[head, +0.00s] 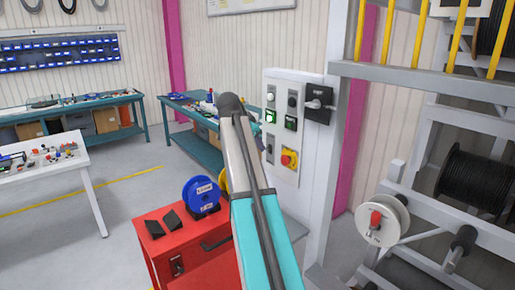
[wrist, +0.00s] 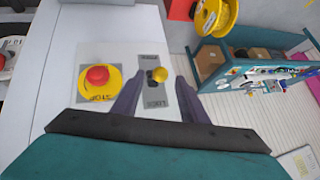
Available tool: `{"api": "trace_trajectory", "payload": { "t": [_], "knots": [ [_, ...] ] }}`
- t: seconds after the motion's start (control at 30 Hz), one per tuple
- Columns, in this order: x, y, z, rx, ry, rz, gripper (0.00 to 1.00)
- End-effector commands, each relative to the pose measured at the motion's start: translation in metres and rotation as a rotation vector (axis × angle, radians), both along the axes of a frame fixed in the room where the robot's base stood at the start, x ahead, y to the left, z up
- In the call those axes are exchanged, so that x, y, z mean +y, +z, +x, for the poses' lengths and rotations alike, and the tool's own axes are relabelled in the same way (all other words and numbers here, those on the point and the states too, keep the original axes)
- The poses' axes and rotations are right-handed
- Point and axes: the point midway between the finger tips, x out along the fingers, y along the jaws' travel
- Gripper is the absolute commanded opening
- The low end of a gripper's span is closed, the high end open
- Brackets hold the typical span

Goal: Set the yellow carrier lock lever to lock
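The plate has a label at each end; the near one appears to read LOCK upside down. The knob shows between the labels, closer to the far one. My gripper (wrist: 161,80) is open, its two dark fingers on either side of the knob with gaps visible. I cannot tell whether they reach its depth. In the head view the lever's grey plate (head: 270,148) shows on the panel, but my arm hides the gripper.
A red stop button (wrist: 97,76) on a yellow base sits just left of the lever. A black rotary switch (head: 318,103) and green-lit buttons are on the panel. A red cabinet (head: 165,250) with a blue reel (head: 201,192) stands left of my arm.

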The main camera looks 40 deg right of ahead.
Motion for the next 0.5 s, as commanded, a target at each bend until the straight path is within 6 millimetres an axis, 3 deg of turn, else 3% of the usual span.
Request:
{"api": "trace_trajectory", "payload": {
  "t": [0.5],
  "knots": [
    [0.042,0.050,-0.017,-0.002,0.001,-0.001,0.40]
  ]
}}
